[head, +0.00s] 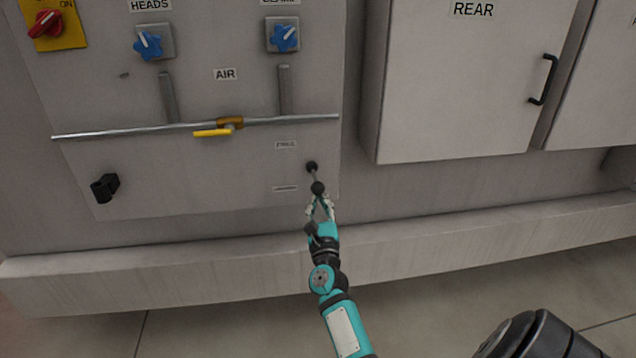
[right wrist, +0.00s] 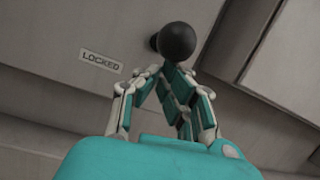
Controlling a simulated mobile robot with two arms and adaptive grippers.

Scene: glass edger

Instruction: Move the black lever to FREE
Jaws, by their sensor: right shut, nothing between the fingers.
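The black lever (head: 318,188) is on the lower right of the grey panel. Its rod runs from a dark pivot (head: 311,167) down to a ball knob, on the level of the lower label (head: 285,188). In the right wrist view that label reads LOCKED (right wrist: 101,62), and the ball knob (right wrist: 176,41) is large above the fingertips. The upper label (head: 286,145) is too small to read surely. My right gripper (head: 319,206) is shut and empty, just below the knob; its fingertips (right wrist: 170,72) are very close to the ball. I cannot tell whether they touch. My left gripper is out of view.
A yellow-handled AIR valve (head: 212,132) sits on a horizontal pipe (head: 110,131) above. A black knob (head: 105,187) sticks out at left. The REAR cabinet (head: 450,95) stands out at right. A grey ledge (head: 180,268) runs below the panel.

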